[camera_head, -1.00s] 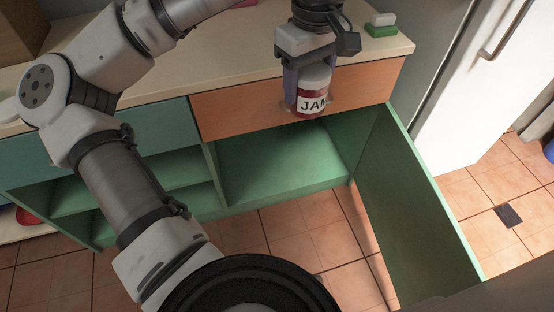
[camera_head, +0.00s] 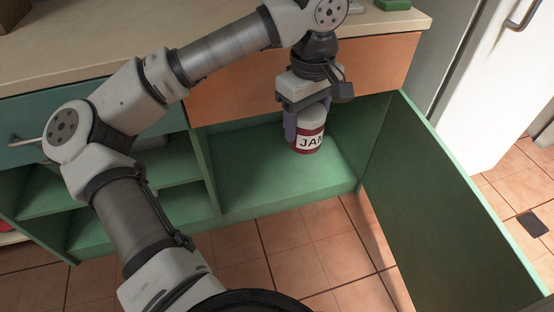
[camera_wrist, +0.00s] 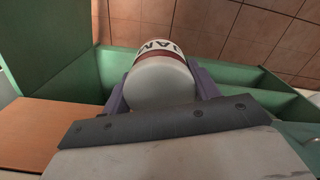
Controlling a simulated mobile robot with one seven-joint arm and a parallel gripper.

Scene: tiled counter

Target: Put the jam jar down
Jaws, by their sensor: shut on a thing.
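The jam jar (camera_head: 309,141) has a white lid, a dark red body and a white label reading "JAM". My gripper (camera_head: 305,122) is shut on it, with a finger on either side near the lid. The jar is upright in the opening of the green cabinet (camera_head: 250,185), over its bottom board. I cannot tell whether its base touches the board. In the wrist view the jar (camera_wrist: 162,82) shows lid-first between the two purple-grey fingers (camera_wrist: 165,90).
The cabinet door (camera_head: 430,190) stands open at the right. An orange drawer front (camera_head: 235,88) and the counter (camera_head: 110,50) are above the opening. A divider (camera_head: 203,165) separates shelves on the left. The board around the jar looks clear. A white fridge-like unit (camera_head: 495,80) stands at the right.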

